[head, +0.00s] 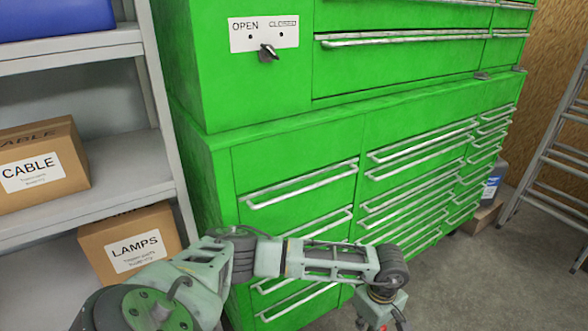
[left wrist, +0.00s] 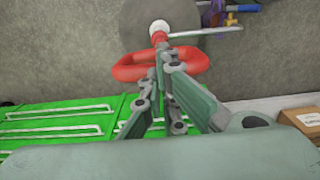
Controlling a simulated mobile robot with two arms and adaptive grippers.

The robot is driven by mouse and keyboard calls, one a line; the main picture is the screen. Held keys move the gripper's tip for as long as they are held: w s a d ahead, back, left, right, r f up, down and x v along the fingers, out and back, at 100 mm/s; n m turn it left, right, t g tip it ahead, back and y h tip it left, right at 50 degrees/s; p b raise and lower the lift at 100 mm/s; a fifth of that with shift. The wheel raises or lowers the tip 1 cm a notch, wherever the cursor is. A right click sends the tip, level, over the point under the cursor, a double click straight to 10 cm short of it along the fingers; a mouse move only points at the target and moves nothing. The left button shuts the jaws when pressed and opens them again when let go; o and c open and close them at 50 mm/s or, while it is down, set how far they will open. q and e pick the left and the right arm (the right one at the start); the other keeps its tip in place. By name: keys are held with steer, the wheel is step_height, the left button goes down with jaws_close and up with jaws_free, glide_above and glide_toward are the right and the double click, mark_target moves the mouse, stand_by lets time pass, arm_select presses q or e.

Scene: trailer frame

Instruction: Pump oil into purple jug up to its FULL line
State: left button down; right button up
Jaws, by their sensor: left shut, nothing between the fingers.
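In the left wrist view, a red loop-shaped handle (left wrist: 130,70) lies around or just under the fingers of my left gripper (left wrist: 163,45); I cannot tell whether they touch it. The fingers are together and hold nothing. Close to the fingertips is a white-topped red fitting (left wrist: 159,28) above a grey round surface (left wrist: 133,20). A thin pale pipe (left wrist: 215,31) runs right from there. A small part of a purple thing (left wrist: 212,17), possibly the jug, shows at the top edge; its FULL line and any oil are not visible. My right gripper is out of view.
A green tool cabinet (head: 265,160) with drawers and an OPEN/CLOSED switch (head: 267,53) stands before me. Shelves with boxes marked CABLE (head: 40,165) and LAMPS (head: 130,240) are left. A ladder (head: 560,150) stands right. A blue fitting (left wrist: 243,8) is near the purple thing.

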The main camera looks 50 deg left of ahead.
arm_select(q)
step_height(320, 180, up, 9)
steer(key=p, duration=0.5)
stand_by(0.8)
